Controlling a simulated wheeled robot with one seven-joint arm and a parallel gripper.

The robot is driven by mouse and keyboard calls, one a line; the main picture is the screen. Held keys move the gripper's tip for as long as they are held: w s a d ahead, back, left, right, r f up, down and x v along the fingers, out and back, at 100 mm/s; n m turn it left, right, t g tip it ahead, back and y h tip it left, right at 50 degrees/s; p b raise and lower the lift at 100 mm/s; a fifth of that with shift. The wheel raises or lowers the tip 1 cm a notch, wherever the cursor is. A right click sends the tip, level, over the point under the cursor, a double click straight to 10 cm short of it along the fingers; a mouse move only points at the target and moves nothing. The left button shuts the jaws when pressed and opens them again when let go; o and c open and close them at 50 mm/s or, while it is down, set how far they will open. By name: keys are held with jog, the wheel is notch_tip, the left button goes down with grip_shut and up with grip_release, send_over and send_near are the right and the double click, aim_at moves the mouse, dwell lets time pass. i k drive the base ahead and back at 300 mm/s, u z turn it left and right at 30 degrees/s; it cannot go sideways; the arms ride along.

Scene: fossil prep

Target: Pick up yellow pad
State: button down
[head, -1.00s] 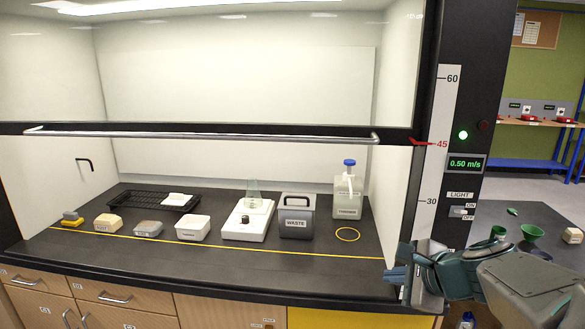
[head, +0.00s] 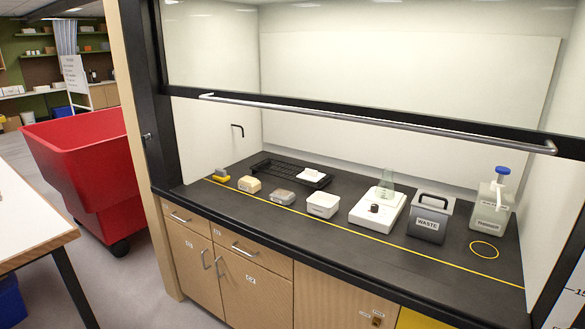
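A small yellow pad (head: 222,179) lies at the far left end of the row on the black fume hood worktop. A grey piece shows on top of it; I cannot tell whether this is part of the pad. The pad sits close to the yellow line on the worktop, under the raised sash. My gripper is not in view.
To the pad's right stand a tan block (head: 249,184), a grey-topped tub (head: 281,197), a white tub (head: 322,205), a hotplate (head: 378,212) with a flask and a waste bin (head: 430,218). The sash handle (head: 380,121) crosses above. A red cart (head: 85,165) stands left.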

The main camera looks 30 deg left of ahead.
aim_at(221, 174)
jog(key=u, duration=2.1)
jog(key=k, duration=0.65)
jog(key=u, duration=0.6)
jog(key=i, duration=2.8)
jog(key=z, duration=0.85)
jog(key=i, duration=1.2)
jog(key=z, duration=0.95)
